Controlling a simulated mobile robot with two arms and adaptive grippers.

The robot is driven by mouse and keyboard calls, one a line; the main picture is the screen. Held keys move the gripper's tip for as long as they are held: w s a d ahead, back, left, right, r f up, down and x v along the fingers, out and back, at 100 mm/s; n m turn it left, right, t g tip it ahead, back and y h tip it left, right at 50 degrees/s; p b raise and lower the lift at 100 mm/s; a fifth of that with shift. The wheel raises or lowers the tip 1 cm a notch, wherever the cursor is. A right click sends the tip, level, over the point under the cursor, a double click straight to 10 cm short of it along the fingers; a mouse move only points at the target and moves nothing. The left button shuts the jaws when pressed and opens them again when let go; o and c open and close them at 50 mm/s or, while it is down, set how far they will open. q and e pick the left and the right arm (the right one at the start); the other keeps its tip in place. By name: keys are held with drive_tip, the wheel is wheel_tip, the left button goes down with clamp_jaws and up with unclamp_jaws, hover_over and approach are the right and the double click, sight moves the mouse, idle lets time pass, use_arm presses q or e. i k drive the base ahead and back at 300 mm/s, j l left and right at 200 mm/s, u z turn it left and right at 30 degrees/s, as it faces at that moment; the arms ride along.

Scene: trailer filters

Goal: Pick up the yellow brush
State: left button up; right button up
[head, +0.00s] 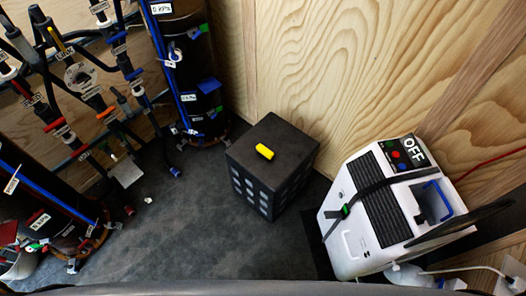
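The yellow brush (264,151) is a small yellow piece lying on top of a dark box (287,141), near the middle of the head view. It lies at a slant, and its bristles cannot be made out. Neither of my grippers shows in the head view. Nothing touches the brush apart from the box top.
A white machine (365,243) with an OFF sign stands to the right of the box. A tall black cylinder (190,85) stands behind it to the left. Pipes and valves (85,80) fill the upper left. The dark floor (185,225) left of the box is mostly clear.

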sight(267, 153)
drive_tip(key=z, duration=1.5)
drive_tip(key=u, duration=1.5)
drive_tip(key=i+j+z, duration=0.25)
drive_tip(key=i+j, duration=0.2)
drive_tip(key=j, duration=0.15)
drive_tip(key=i+j+z, duration=0.3)
drive_tip(key=j, duration=0.35)
drive_tip(key=i+j+z, duration=0.15)
drive_tip(key=j, duration=0.25)
drive_tip(key=i+j+z, duration=0.1)
drive_tip(key=i+j, duration=0.15)
drive_tip(key=j, duration=0.15)
